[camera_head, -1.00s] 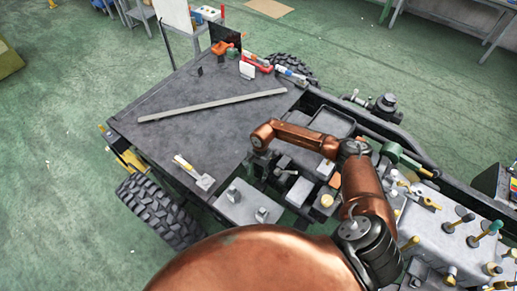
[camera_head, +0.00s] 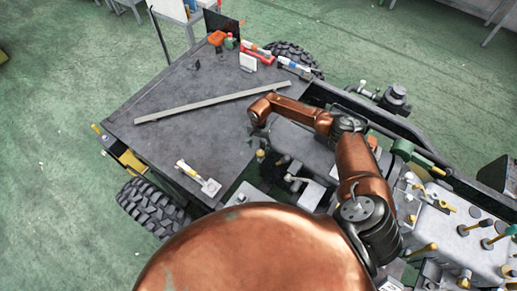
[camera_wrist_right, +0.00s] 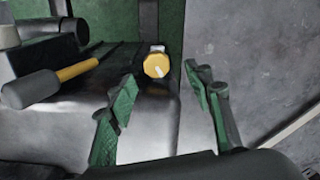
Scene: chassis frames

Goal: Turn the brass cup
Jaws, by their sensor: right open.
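The brass cup (camera_wrist_right: 156,66) shows in the right wrist view as a yellow-gold round cap with a pale mark on its face. It sits at the edge of a grey block. My right gripper (camera_wrist_right: 163,92) is open, with its two green-padded fingers apart, one on each side of the cup in the picture. Nothing is between the pads that I can see, and contact with the cup does not show. In the head view the right gripper (camera_head: 258,130) is over the right edge of the grey table, and I cannot pick out the cup there. My left gripper is not in view.
Levers and blocks crowd the chassis at right (camera_head: 445,205).

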